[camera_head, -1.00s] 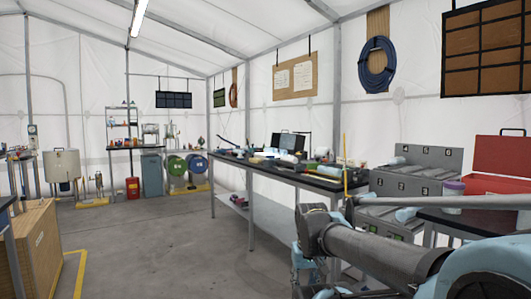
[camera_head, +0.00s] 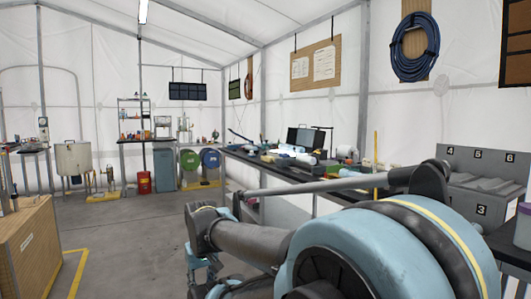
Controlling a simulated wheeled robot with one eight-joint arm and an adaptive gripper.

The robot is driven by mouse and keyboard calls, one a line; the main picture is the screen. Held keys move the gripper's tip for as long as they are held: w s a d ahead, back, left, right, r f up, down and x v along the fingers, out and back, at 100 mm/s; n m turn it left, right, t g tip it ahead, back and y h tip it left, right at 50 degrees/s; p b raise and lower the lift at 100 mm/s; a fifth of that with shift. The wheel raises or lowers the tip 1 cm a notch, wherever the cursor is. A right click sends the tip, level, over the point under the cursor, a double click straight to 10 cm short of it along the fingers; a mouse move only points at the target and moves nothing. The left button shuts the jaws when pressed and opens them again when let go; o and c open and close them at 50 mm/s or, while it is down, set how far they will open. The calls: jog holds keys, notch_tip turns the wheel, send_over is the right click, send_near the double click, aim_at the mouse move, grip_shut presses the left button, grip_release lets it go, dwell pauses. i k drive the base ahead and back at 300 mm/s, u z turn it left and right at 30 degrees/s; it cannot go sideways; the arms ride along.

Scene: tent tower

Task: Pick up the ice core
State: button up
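Several pale, light-blue and white cylindrical pieces (camera_head: 285,149) lie among tools on the long dark-topped bench (camera_head: 232,150) right of centre. One of them may be the ice core, but they are too small to tell for sure. My arm fills the lower right and hides much of the bench's near part. Its light-blue links reach down at lower centre-left, over the floor. My gripper cannot be made out there, so I cannot see whether it holds anything.
Grey numbered bins (camera_head: 480,170) stand at the right, partly behind my arm. A wooden crate (camera_head: 30,245) stands at lower left by a yellow floor line. The grey floor (camera_head: 130,235) between is clear. Green and blue reels (camera_head: 190,160) stand at the back.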

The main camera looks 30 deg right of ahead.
aim_at(299, 149)
jog(key=u, duration=0.15)
jog(key=i, duration=1.1)
jog(key=z, duration=0.35)
jog(key=i, duration=1)
jog(key=z, duration=1.15)
jog(key=i, duration=0.7)
jog(key=z, duration=0.5)
